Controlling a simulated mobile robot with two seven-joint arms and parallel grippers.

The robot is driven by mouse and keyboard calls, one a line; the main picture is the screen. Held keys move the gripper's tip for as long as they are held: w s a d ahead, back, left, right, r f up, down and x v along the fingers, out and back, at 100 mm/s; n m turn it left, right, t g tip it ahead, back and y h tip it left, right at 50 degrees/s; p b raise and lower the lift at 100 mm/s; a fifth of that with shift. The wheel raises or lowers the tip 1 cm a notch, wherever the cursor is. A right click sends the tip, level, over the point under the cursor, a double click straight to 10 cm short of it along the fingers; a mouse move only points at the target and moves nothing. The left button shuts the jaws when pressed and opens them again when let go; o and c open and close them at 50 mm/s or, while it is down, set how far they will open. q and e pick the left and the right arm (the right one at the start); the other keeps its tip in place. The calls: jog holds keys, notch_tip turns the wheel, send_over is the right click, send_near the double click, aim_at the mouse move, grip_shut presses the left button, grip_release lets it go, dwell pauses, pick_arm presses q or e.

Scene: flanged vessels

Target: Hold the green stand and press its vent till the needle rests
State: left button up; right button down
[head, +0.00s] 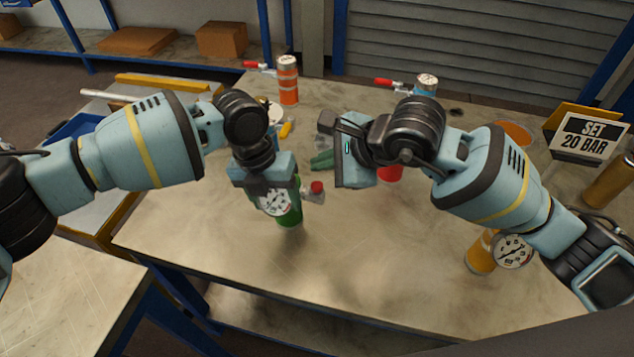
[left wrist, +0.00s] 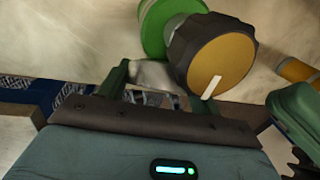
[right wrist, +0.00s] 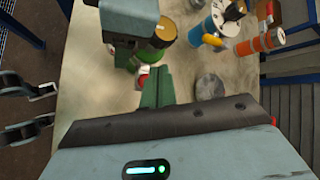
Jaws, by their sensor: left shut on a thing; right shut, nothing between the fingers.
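The green stand (head: 290,214) stands upright on the table in the head view, with a white-faced gauge (head: 273,203) on its front. The needle is too small to read surely. Its red-capped vent (head: 317,187) sticks out to the right and also shows in the right wrist view (right wrist: 142,77). My left gripper (head: 268,180) is shut on the upper part of the stand. The left wrist view shows the stand's green body (left wrist: 155,25) and a dark knob with an ochre face (left wrist: 221,65). My right gripper (head: 322,160) is shut and empty, its green fingertips slightly above and behind the vent, apparently apart.
An orange vessel (head: 288,82) and a blue one (head: 427,84) stand at the back. A yellow vessel (head: 480,254) with a gauge stands at the front right. A "SET 20 BAR" sign (head: 590,136) stands at the right. The front middle of the table is clear.

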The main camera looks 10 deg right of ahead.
jog(key=shift+r, duration=1.3)
dwell(0.4)
pick_arm(q)
jog(key=o, duration=1.5)
jog(key=r, duration=0.4)
jog(key=a+r, duration=0.1)
jog(key=r, duration=0.3)
jog(key=a+r, duration=0.1)
jog(key=r, duration=0.3)
jog(key=shift+w, duration=0.35)
jog(key=shift+f, duration=0.1)
